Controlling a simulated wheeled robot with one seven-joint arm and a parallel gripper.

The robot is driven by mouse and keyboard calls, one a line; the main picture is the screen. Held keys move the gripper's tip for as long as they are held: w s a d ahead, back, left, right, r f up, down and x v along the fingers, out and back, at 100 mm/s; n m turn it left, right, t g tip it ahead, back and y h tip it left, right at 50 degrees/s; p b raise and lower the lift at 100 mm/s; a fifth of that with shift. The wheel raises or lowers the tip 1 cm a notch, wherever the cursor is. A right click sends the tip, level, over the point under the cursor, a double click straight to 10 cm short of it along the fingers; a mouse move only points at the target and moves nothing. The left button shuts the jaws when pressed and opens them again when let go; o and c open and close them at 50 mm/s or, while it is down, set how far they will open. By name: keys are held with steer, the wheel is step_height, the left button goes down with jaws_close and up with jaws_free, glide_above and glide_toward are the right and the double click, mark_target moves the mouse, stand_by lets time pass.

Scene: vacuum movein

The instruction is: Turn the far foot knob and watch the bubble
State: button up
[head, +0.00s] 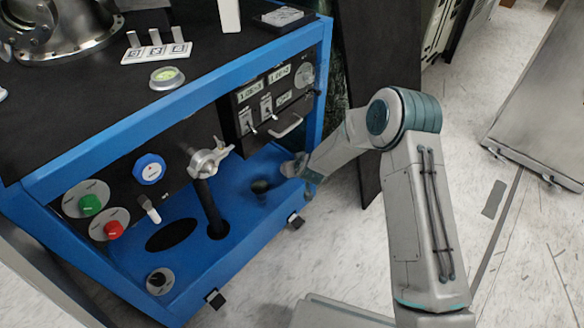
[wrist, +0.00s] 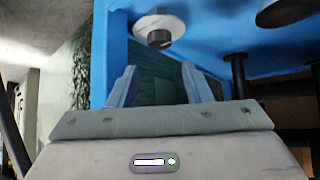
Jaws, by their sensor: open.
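The far foot knob (wrist: 159,38) is a short dark cylinder on a pale round disc against the blue frame, in the upper middle of the wrist view. My gripper (wrist: 159,76) is open, its two fingers apart below the knob in that picture; no contact shows.
The near foot knob (head: 160,280) sits on a pale disc at the base's near corner. Open floor lies right of the base.

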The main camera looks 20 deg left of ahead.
steer(key=b+x, duration=0.3)
steer(key=x, duration=0.6)
steer(key=shift+w+a+f, duration=0.1)
steer(key=shift+w+f, duration=0.05)
steer(key=c, duration=0.7)
